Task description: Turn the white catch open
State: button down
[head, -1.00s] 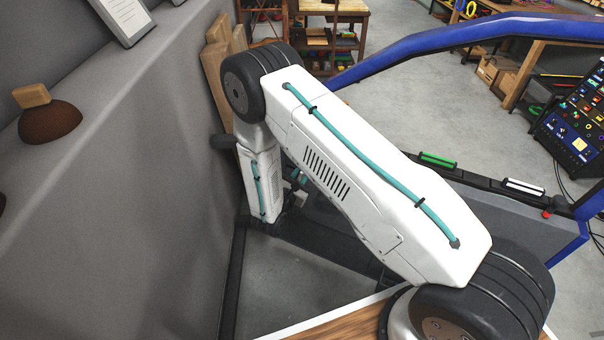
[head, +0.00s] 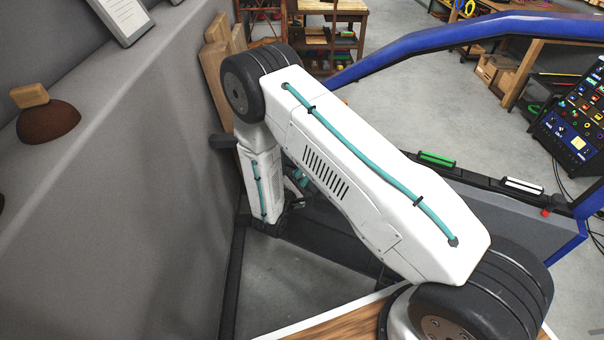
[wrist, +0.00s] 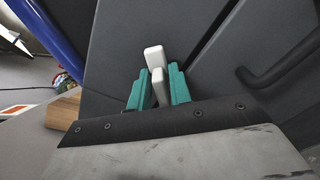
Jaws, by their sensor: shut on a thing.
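The white catch (wrist: 153,56) shows in the wrist view as two pale blocks, against the dark grey door panel (wrist: 113,62). My gripper (wrist: 158,88) has teal fingers, one on each side of the catch's nearer block, and is shut on it. The block stands upright between the fingers in this view, and the other block rises just beyond the fingertips. The catch's base is hidden behind the fingers. In the head view my arm hides the gripped catch, and only a little teal of my gripper shows low beside the forearm.
A green bar (head: 437,159) and a white bar (head: 523,186) sit on the door's top edge. A dark curved handle (wrist: 283,72) is right of the catch. A grey wall (head: 130,190) stands close at left.

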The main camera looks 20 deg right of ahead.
jog(key=m, duration=0.4)
jog(key=shift+d+f+m, duration=0.1)
jog(key=shift+f+m, duration=0.1)
jog(key=shift+m, duration=0.1)
jog(key=shift+s+f+m, duration=0.1)
jog(key=shift+f+m, duration=0.1)
jog(key=shift+m, duration=1.6)
jog(key=c, duration=1.5)
grip_release()
